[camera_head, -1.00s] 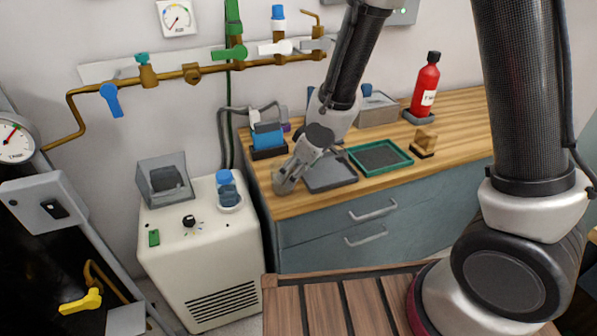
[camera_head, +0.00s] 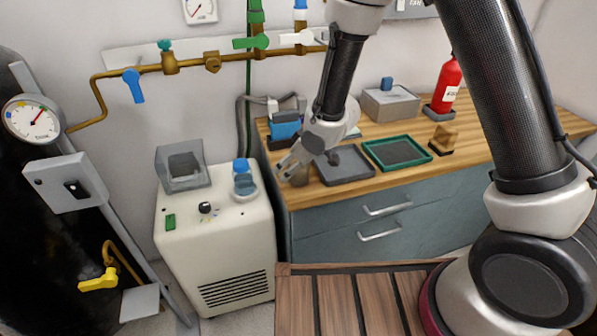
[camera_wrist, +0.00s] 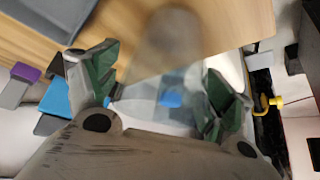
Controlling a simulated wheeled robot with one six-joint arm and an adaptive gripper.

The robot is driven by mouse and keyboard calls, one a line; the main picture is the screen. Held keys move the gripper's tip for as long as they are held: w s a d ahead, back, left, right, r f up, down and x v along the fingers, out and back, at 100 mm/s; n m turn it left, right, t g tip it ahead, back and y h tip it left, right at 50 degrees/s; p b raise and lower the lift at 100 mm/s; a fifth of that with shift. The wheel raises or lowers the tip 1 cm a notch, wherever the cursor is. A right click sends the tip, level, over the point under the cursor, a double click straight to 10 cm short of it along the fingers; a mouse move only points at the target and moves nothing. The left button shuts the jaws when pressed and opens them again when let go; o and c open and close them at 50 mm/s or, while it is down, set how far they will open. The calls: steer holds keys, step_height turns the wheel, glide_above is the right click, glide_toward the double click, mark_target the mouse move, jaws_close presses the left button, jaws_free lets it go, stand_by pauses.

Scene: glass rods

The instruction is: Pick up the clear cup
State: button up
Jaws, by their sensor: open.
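A see-through cup (camera_wrist: 172,42), tinted brown by the wood behind it, shows blurred in the wrist view between and beyond my fingers. In the head view what looks like the same cup (camera_head: 301,178) stands at the left front corner of the wooden counter, partly hidden by my gripper. My gripper (camera_head: 284,169) is beside it, tilted down to the left. In the wrist view my gripper (camera_wrist: 160,88) has its green-padded fingers spread wide, with nothing clamped. I cannot tell whether a finger touches the cup.
A grey tray (camera_head: 345,179) and a green-rimmed tray (camera_head: 372,158) lie right of my gripper. A blue item (camera_head: 285,127) stands behind it. A white machine (camera_head: 222,235) with a blue-topped container (camera_head: 243,183) stands left of the counter. A red bottle (camera_head: 446,85) is farther right.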

steer(key=c, duration=1.1)
